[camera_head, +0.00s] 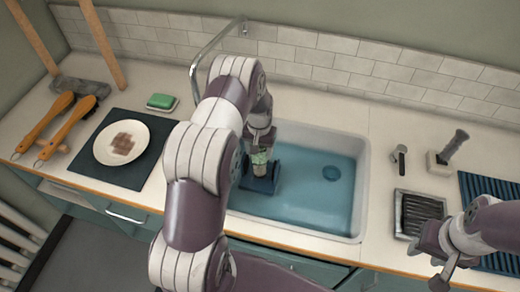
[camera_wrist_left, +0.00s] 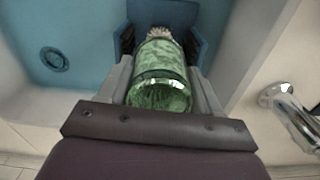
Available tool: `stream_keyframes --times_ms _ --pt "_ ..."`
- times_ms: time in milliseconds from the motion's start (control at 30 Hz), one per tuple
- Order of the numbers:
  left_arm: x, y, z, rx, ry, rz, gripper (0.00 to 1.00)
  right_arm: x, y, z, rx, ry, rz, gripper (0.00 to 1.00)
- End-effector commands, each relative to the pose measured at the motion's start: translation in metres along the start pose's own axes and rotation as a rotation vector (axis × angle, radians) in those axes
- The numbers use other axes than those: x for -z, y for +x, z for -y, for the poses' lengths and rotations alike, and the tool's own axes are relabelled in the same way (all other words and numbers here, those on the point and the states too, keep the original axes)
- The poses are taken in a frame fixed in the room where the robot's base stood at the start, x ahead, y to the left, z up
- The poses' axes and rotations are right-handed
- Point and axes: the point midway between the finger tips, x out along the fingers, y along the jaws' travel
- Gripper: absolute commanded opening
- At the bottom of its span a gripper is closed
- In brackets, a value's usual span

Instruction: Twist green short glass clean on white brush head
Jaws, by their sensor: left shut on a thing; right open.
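The green short glass (camera_wrist_left: 160,78) is held between the fingers of my left gripper (camera_wrist_left: 164,85) in the left wrist view, its base towards the camera. In the head view my left gripper (camera_head: 262,140) is over the left part of the sink, with the glass (camera_head: 260,157) below it. The pale bristles of the white brush head (camera_wrist_left: 159,33) show just past the glass's far end, inside a blue holder (camera_wrist_left: 203,50). How far the glass sits over the brush is hidden. My right gripper (camera_head: 440,268) is open and empty at the lower right.
The white sink (camera_head: 362,160) has blue water and a dark drain. A faucet (camera_head: 205,48) arches behind my left arm. A plate (camera_head: 108,148) lies on a dark mat at left, near a green sponge (camera_head: 161,101). A cutlery tray (camera_head: 400,213) and a blue ribbed mat (camera_head: 480,183) are at right.

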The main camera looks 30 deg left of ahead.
Motion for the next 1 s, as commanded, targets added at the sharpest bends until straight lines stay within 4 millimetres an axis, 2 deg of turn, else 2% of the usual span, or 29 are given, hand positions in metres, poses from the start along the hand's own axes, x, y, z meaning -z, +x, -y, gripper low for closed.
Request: stream_keyframes --times_ms 33,500,1000 --pt "0.0 -0.014 0.0 0.0 0.0 -0.001 0.35 0.001 -0.011 0.0 0.0 0.0 0.0 0.43" --pt "0.001 -0.076 0.0 0.0 -0.001 -0.001 0.35 0.007 -0.055 0.0 0.0 0.0 0.0 0.43" --pt "0.001 -0.075 0.0 0.0 -0.001 -0.001 0.35 0.006 -0.054 0.0 0.0 0.0 0.0 0.43"
